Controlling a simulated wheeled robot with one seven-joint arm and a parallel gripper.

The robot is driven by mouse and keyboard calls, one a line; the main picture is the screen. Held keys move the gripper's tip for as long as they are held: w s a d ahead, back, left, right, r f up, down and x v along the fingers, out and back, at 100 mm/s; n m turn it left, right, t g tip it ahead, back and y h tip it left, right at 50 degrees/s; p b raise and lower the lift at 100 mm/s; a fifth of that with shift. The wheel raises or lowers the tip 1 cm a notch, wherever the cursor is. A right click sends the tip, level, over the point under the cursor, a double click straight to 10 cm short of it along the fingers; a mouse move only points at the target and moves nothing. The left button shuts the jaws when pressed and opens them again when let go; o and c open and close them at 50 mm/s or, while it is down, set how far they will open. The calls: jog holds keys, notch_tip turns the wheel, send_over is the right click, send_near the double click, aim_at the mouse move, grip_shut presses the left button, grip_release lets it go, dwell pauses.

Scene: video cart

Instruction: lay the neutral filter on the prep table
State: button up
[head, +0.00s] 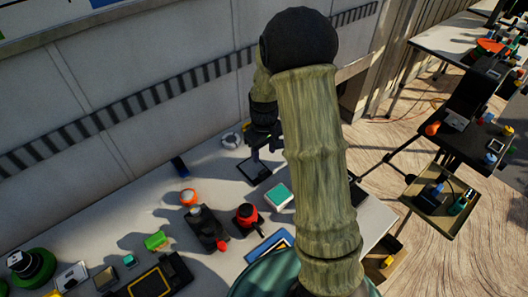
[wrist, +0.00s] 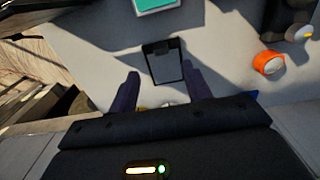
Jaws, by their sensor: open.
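A dark rectangular plate with a black clip-like end, which looks like the neutral filter (wrist: 166,66), lies flat on a pale table (head: 130,222). In the head view the dark plate (head: 253,172) is just below my gripper (head: 265,146). In the wrist view my gripper (wrist: 160,80) is open, with one finger on each side of the plate's near end and gaps between. Nothing is held. I cannot tell whether the fingertips are down at the plate's height. Which surface is the prep table is not certain; another pale table (head: 440,40) stands at the far right.
A teal-topped white box (head: 279,196), an orange round item (head: 188,197), a red-and-black item (head: 247,215) and a grey ring (head: 229,141) are near the plate. A dark shelved cart (head: 462,140) stands right. A wall (head: 110,90) runs behind the table.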

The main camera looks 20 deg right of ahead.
jog(key=s+a+r+m+t, duration=0.1)
jog(key=s+r, duration=0.3)
jog(key=s, duration=0.4)
jog(key=s+a+r+m+t, duration=0.1)
jog(key=s+r+m, duration=0.2)
jog(key=s+r, duration=0.2)
jog(key=s, duration=0.3)
jog(key=shift+s+m+t, duration=0.15)
jog(key=shift+m+t, duration=0.15)
